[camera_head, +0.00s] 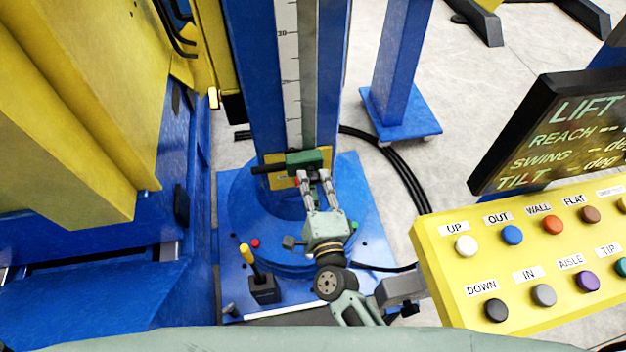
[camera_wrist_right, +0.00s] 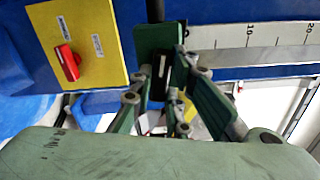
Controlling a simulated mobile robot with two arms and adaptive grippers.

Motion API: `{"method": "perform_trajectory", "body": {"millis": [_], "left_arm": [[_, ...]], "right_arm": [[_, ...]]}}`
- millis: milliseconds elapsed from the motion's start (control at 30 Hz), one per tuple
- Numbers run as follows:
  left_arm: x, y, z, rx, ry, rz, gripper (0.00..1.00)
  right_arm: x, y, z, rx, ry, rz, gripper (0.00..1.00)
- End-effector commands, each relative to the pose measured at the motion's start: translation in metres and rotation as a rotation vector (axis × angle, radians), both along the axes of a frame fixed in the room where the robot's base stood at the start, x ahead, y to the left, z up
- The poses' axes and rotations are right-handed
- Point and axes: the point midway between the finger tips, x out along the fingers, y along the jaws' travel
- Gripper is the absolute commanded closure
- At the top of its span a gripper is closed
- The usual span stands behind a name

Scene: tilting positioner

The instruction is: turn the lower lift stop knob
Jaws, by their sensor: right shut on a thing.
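The lower lift stop is a green block (camera_head: 304,160) on the scale of the blue column, with a black rod out to its left in the head view. In the right wrist view the green block (camera_wrist_right: 158,38) has a dark knob (camera_wrist_right: 163,76) in front of it, between my fingers. My right gripper (camera_head: 315,178) reaches up to the block from below. It is shut on the knob, which its fingers largely hide in the head view. The fingers also show in the right wrist view (camera_wrist_right: 164,72). My left gripper is not in view.
A yellow plate (camera_wrist_right: 97,25) with a red switch (camera_wrist_right: 67,62) sits beside the stop. A lever with a yellow handle (camera_head: 247,254) stands on the blue base. A yellow button panel (camera_head: 437,252) and a black display (camera_head: 535,130) are at right.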

Motion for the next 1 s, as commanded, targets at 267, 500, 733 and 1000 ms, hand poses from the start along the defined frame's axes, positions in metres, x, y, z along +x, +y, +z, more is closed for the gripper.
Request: {"method": "perform_trajectory", "body": {"millis": [267,500,733,1000], "left_arm": [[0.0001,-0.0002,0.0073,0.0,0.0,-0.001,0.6],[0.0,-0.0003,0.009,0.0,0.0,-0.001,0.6],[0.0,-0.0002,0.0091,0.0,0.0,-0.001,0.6],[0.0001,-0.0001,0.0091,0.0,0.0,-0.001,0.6]], "right_arm": [[-0.0008,0.0006,-0.0009,-0.149,-0.026,0.002,1.0],[-0.0008,0.0006,-0.0013,-0.205,-0.037,0.003,1.0],[-0.001,0.0007,-0.0017,-0.218,-0.04,0.003,1.0],[-0.0009,0.0006,-0.0018,-0.218,-0.04,0.003,0.82]]}}
